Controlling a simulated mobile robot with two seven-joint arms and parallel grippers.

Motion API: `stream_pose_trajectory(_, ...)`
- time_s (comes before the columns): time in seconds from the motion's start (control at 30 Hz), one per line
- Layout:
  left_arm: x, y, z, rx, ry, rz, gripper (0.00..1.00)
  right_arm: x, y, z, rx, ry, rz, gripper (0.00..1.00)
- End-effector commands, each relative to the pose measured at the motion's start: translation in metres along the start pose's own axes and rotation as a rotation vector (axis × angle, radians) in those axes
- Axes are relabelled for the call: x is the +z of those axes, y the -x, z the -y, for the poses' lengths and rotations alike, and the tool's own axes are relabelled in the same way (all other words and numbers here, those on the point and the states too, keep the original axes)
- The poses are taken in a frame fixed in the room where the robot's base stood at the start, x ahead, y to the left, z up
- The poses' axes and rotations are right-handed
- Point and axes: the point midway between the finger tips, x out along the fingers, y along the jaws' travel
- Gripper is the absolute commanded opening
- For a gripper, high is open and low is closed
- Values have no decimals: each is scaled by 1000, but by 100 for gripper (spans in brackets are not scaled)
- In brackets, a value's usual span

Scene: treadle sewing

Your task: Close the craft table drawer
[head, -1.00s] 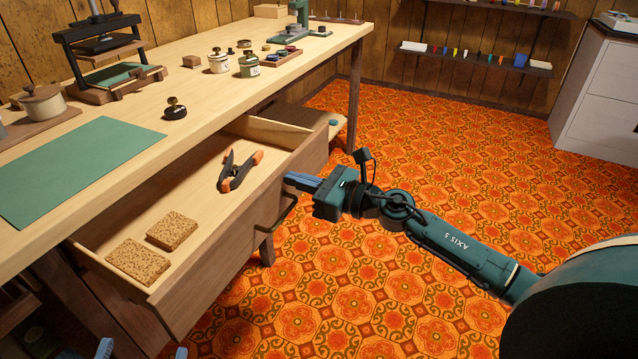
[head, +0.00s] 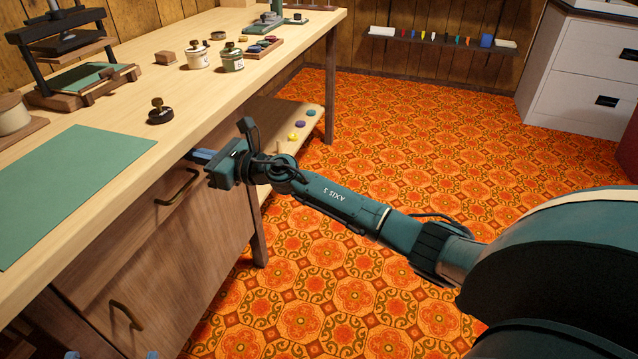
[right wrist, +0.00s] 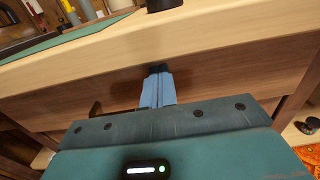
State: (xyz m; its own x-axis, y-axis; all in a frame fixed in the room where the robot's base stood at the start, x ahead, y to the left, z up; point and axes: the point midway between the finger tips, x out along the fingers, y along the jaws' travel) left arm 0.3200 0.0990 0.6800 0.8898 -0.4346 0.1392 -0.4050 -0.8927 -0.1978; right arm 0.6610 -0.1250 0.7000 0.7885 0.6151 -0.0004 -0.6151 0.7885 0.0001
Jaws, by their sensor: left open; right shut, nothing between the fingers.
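The craft table drawer (head: 130,225) sits in under the tabletop, its wooden front below the table edge and its inside hidden. Its curved handle (head: 178,187) is on the front. My right gripper (head: 200,156) is shut and empty, its blue fingers at the drawer front near its far end, right of the handle. In the right wrist view the shut fingers (right wrist: 158,88) point at the drawer front (right wrist: 215,80) and appear to touch it. My left gripper (head: 112,355) shows only as two spread blue fingertips at the bottom edge; it is open.
The tabletop (head: 130,165) holds a green mat (head: 70,190), a black-knobbed stamp (head: 160,112), jars (head: 198,56) and a press (head: 70,60). A second handle (head: 127,315) is lower on the cabinet. A low shelf (head: 290,115) is beyond my right gripper. The patterned floor is clear to the right.

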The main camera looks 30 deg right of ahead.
Motion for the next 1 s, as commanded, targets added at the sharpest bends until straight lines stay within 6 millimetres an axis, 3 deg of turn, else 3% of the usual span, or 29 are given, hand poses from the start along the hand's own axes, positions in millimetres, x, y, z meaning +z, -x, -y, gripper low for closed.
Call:
stream_pose_trajectory(0.4, -5, -3, 1, 0, 9, -21, 74, 1, -14, 0, -2, 1, 2, 0)
stream_pose_trajectory(1.0, 1, -3, 0, -5, 23, -16, 74, 2, -7, 8, -2, 3, 5, 0)
